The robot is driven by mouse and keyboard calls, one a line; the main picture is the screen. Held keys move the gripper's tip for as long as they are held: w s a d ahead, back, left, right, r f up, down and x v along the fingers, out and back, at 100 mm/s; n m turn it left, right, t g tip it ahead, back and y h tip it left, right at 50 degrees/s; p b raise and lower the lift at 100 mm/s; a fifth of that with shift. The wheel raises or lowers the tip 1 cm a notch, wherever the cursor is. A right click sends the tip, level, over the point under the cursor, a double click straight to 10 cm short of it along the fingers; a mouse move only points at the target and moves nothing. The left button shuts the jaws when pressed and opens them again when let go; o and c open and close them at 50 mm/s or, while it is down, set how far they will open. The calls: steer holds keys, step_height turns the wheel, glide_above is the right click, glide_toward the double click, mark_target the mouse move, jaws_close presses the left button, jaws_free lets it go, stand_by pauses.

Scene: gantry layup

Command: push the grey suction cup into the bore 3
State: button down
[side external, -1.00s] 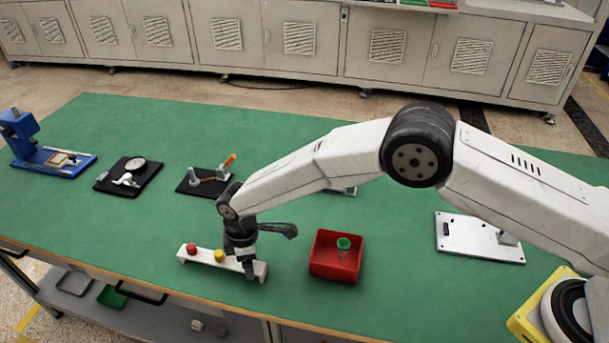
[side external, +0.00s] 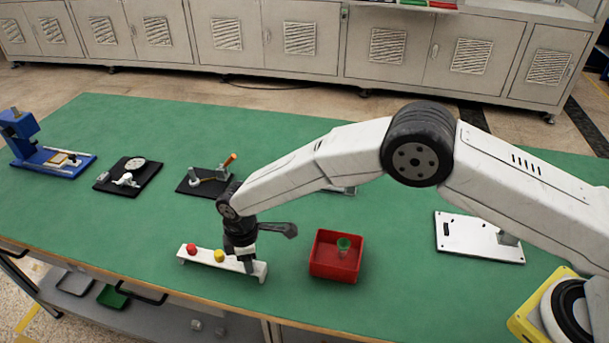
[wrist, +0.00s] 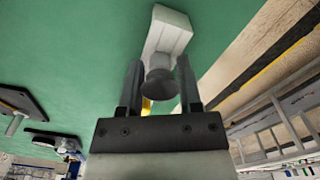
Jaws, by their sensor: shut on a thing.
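A white block (side external: 206,262) stands near the front edge of the green table, with a red suction cup (side external: 191,248) and a yellow suction cup (side external: 219,255) on its left part. My gripper (side external: 249,268) is over the block's right part. In the wrist view, the grey suction cup (wrist: 160,84) sits between the two fingers of my gripper (wrist: 159,85), which are shut on it, with the white block (wrist: 170,32) just beyond. The bore under the grey cup is hidden, so I cannot tell how deep the cup sits.
A red bin (side external: 333,275) with a green cup (side external: 344,244) in it stands to the right of the block. A silver plate (side external: 470,238) lies farther right. Black fixtures (side external: 130,175) and a blue press (side external: 45,155) stand to the left and back. The green table between them is clear.

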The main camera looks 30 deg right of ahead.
steer(key=shift+r, duration=1.4)
steer(key=shift+s+d+r, duration=0.1)
steer(key=shift+r, duration=0.25)
steer(key=s+d+r, duration=0.6)
steer(key=s+r, duration=0.3)
steer(key=s, duration=0.3)
steer(key=shift+d+r, duration=0.2)
steer(key=shift+d, duration=0.1)
